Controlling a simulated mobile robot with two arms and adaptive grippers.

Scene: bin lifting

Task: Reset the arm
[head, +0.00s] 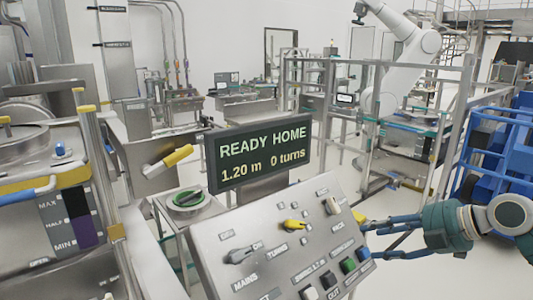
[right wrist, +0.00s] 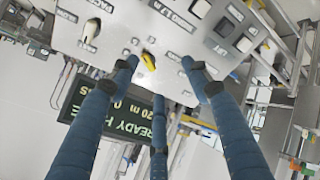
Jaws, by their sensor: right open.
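The grey control panel (head: 265,240) stands tilted in the lower middle of the head view. It carries a yellow knob (head: 294,225), a grey MAINS switch (head: 241,256), a pale knob (head: 332,206) and several push buttons, one of them green (head: 348,265). The display (head: 258,156) above it reads "READY HOME 1.20 m 0 turns". My right gripper (head: 367,239) is at the panel's right edge, its fingers spread and empty. In the right wrist view the yellow knob (right wrist: 148,60) shows between the spread fingers (right wrist: 166,82); contact cannot be told. My left gripper is out of view.
A steel vessel (head: 25,145) with a yellow band stands at the left. A yellow-handled lever (head: 170,159) and a round green-ringed control (head: 188,198) lie behind the panel. A white robot arm (head: 405,60) stands behind railings. A blue frame (head: 500,140) is at the right.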

